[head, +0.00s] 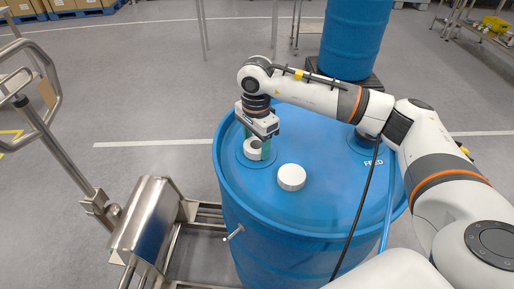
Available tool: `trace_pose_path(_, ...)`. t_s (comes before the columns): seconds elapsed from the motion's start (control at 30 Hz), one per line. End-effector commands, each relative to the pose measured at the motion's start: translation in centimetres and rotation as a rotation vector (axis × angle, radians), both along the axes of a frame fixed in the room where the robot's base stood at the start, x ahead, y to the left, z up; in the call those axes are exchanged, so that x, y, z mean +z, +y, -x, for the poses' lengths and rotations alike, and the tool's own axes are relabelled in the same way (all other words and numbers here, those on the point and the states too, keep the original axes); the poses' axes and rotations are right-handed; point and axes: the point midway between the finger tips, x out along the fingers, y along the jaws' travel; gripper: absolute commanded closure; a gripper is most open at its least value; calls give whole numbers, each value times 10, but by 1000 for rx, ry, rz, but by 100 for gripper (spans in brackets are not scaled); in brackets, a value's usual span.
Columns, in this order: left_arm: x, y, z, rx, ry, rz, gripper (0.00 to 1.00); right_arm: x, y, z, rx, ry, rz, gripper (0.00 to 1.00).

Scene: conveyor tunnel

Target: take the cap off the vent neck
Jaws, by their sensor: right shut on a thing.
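The blue drum (285,245) stands upright in the middle of the head view. My right gripper (259,141) points down over the left side of its top, with greenish fingers shut on a white round piece (252,153). This piece sits at a raised blue ring in the lid; I cannot tell whether it is the cap or the neck itself, as the fingers partly hide it. A white round cap-like disc (291,177) is on the lid, to the right and nearer, apart from the gripper. My left gripper is not in view.
A fitting by the word FEED (373,162) is at the lid's right, with a black cable and blue hose. A second blue drum (352,38) stands behind. A metal trolley frame (150,225) stands left. The front middle of the lid is clear.

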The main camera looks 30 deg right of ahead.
Motion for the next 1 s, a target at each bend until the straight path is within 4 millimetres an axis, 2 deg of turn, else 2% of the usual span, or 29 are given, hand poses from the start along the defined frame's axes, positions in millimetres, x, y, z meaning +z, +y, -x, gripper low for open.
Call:
trace_pose_path(0.17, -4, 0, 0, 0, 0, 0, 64, -2, 0, 0, 41, 0, 0, 69)
trace_pose_path(0.6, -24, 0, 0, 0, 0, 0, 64, -1, 0, 0, 416, 0, 1, 69)
trace_pose_path(1.0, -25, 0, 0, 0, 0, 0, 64, 0, 0, 0, 456, 0, 0, 69)
